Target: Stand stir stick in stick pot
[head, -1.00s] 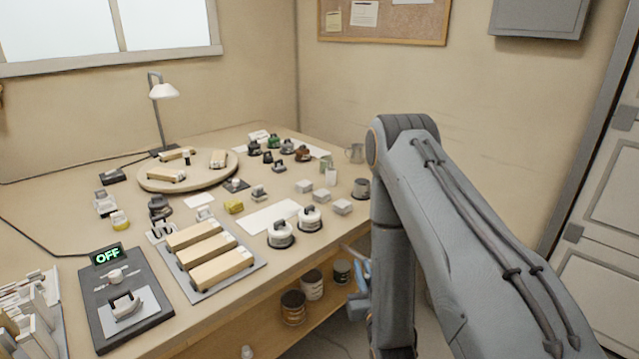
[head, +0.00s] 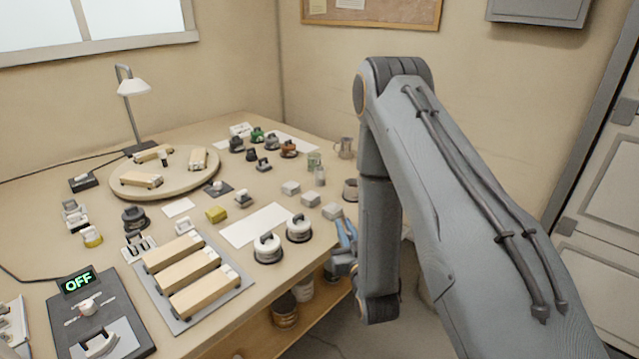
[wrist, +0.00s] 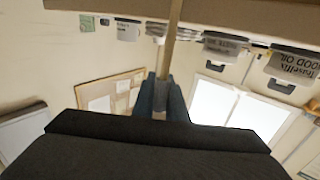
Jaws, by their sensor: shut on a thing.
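My gripper (wrist: 162,88) is shut on the stir stick (wrist: 173,38), a thin tan stick that runs up from between the fingers to the top of the wrist view. In the head view my gripper (head: 345,235) shows blue fingers at the bench's right edge, partly hidden by my arm. The stick cannot be made out clearly there.
A shelf with cans (head: 285,310) sits below the bench edge.

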